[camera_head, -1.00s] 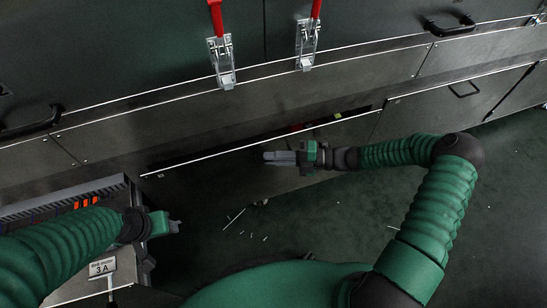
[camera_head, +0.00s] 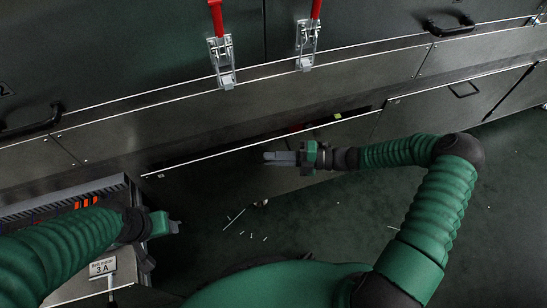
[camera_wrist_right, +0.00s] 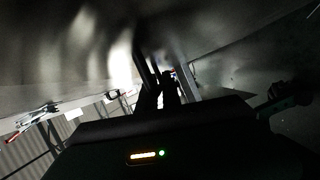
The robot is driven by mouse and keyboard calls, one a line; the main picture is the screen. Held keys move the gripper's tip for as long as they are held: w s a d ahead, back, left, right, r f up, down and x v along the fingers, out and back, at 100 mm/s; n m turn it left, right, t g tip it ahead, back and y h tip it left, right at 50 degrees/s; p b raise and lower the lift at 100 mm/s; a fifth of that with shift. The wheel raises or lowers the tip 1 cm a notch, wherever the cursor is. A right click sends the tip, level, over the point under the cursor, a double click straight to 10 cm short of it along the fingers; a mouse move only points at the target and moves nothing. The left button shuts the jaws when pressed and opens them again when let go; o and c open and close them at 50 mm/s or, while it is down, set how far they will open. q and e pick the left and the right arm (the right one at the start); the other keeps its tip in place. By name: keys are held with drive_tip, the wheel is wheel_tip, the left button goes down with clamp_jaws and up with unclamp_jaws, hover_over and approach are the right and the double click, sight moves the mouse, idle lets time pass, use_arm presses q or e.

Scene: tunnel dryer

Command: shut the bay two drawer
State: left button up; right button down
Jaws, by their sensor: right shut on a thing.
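The bay two drawer (camera_head: 215,172) is the long low grey front in the middle of the head view. It stands out from the machine, with a dark gap behind its bright top edge. My right gripper (camera_head: 280,157) is at the drawer's front, shut on its handle, which the fingers mostly hide. The right wrist view shows the dark fingers (camera_wrist_right: 165,85) close to the metal front, in poor light. My left gripper (camera_head: 172,226) is at the lower left, beside the grey cart and apart from the drawer; its finger gap is unclear.
A grey cart (camera_head: 128,262) with a 3 A label and orange items stands at lower left. Two red-handled clamps (camera_head: 222,62) are on the machine above. A closed front with a handle (camera_head: 463,90) is at right. Small white scraps (camera_head: 235,218) lie on the dark floor.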

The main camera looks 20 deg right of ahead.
sight(272, 149)
drive_tip(key=shift+s+f, duration=0.1)
drive_tip(key=shift+f, duration=0.1)
drive_tip(key=w+p, duration=0.1)
drive_tip(key=w, duration=0.2)
drive_tip(key=shift+w, duration=0.3)
drive_tip(key=c, duration=1.5)
unclamp_jaws()
drive_tip(key=shift+w+a, duration=0.1)
drive_tip(key=shift+c, duration=0.2)
drive_tip(key=shift+r, duration=0.1)
